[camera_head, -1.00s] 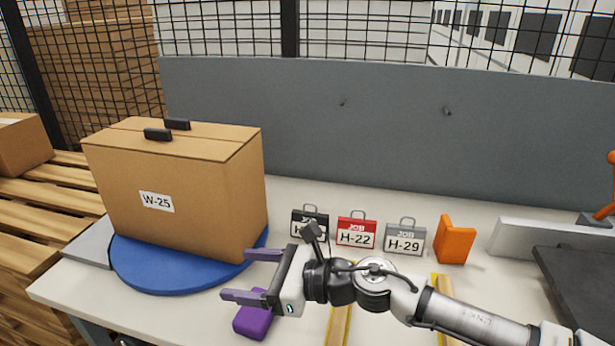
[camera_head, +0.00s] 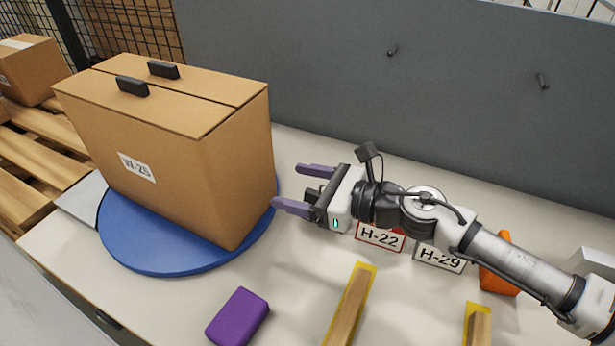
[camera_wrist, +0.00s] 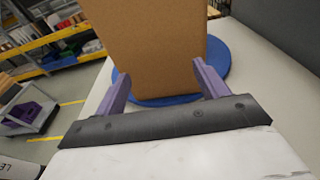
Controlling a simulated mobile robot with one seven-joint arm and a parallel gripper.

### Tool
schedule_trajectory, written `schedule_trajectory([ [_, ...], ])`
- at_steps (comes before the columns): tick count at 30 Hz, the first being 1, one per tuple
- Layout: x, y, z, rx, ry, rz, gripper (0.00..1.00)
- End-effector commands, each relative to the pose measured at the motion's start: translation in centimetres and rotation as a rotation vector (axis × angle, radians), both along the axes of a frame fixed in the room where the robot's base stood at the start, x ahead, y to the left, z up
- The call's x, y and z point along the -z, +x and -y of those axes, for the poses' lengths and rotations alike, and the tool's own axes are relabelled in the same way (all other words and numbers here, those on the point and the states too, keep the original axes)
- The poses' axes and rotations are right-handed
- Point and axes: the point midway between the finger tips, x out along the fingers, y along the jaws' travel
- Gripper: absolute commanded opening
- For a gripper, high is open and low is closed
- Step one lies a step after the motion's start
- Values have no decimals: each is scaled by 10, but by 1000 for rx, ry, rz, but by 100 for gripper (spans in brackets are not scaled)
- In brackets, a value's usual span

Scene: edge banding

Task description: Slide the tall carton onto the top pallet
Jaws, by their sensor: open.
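The tall carton (camera_head: 185,150), brown with a W-25 label and two dark handles on top, stands upright on a blue round turntable (camera_head: 150,255) at the left of the bench. My gripper (camera_head: 283,188) is open and empty, just right of the carton, with its purple fingers pointing at it. In the wrist view the carton (camera_wrist: 158,50) fills the space ahead between my fingers (camera_wrist: 160,82), with the turntable (camera_wrist: 222,55) under it. A wooden pallet (camera_head: 35,150) lies beyond the bench at the far left; whether it tops a stack is unclear.
A smaller carton (camera_head: 32,68) sits on the pallet. A grey plate (camera_head: 80,200) lies between turntable and pallet. A purple block (camera_head: 238,318), wooden strips (camera_head: 350,308), job tags (camera_head: 380,237) and an orange piece (camera_head: 498,270) are on the bench. A grey panel (camera_head: 430,100) stands behind.

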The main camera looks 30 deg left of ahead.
Motion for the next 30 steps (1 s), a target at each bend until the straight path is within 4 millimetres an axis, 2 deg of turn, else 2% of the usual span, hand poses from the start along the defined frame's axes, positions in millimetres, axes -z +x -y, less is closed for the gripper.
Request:
schedule_trajectory([
  [16,63,-4,-52,-4,-1,1,73],
  [22,65,-5,-69,-2,-2,2,73],
  [30,63,-5,-74,-2,-1,0,73],
])
